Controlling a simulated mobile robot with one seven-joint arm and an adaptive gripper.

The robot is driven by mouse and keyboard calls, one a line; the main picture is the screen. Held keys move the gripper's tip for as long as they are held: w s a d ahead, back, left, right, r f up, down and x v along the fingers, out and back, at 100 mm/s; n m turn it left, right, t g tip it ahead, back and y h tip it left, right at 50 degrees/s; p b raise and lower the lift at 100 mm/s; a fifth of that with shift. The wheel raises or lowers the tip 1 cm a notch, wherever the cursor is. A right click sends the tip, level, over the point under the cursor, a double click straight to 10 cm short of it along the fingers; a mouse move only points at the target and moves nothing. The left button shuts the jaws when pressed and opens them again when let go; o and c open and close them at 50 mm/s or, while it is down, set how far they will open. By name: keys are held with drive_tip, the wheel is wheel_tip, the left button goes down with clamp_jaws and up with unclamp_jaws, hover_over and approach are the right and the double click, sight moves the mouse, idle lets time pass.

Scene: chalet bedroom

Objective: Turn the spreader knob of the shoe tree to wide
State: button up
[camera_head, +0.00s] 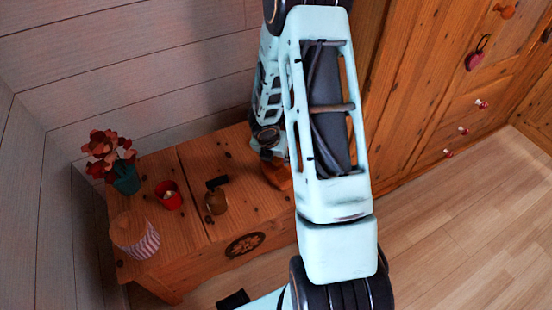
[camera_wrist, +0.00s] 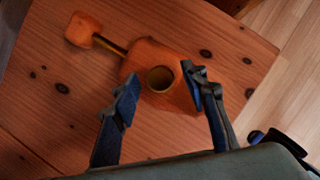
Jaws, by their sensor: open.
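The shoe tree lies on the wooden chest. In the wrist view its orange-brown block (camera_wrist: 137,63) joins by a dark rod to a small heel piece (camera_wrist: 84,29) at upper left. A round brass-rimmed knob (camera_wrist: 160,79) sits on the block; its setting cannot be read. My gripper (camera_wrist: 160,86) is open, one finger to the left of the knob and one to the right. Neither finger clearly touches it. In the head view my arm hides most of the shoe tree (camera_head: 279,177), and my gripper (camera_head: 268,152) is just above it.
A wooden wardrobe (camera_head: 420,90) rises at right. The wrist view shows bare chest top around the shoe tree.

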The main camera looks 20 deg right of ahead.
drive_tip(key=shift+c, duration=0.4)
clamp_jaws()
drive_tip(key=shift+r+m+p, duration=0.1)
drive_tip(key=shift+m+p, duration=0.2)
drive_tip(key=m+p, duration=0.2)
drive_tip(key=shift+w+a+r+m+g+h, duration=0.1)
drive_tip(key=shift+m+g+h, duration=0.2)
drive_tip(key=shift+g+h, duration=0.1)
drive_tip(key=m+g+p, duration=0.1)
drive_tip(key=m+p, duration=0.1)
drive_tip(key=m, duration=0.1)
drive_tip(key=shift+w+m, duration=0.1)
drive_tip(key=shift+m, duration=0.2)
drive_tip(key=m+g, duration=0.1)
drive_tip(key=m, duration=0.1)
drive_tip(key=m+g+p, duration=0.1)
drive_tip(key=m, duration=0.2)
drive_tip(key=shift+w+f+m+g+h, duration=0.15)
drive_tip(key=shift+f+m+g+h, duration=0.05)
drive_tip(key=shift+m+g+h, duration=0.1)
drive_tip(key=m+g, duration=0.1)
drive_tip(key=m, duration=0.1)
drive_tip(key=m+y+b, duration=0.1)
drive_tip(key=m, duration=0.2)
drive_tip(key=shift+w+m+g, duration=0.1)
drive_tip(key=shift+m+g, duration=0.2)
drive_tip(key=shift+g, duration=0.1)
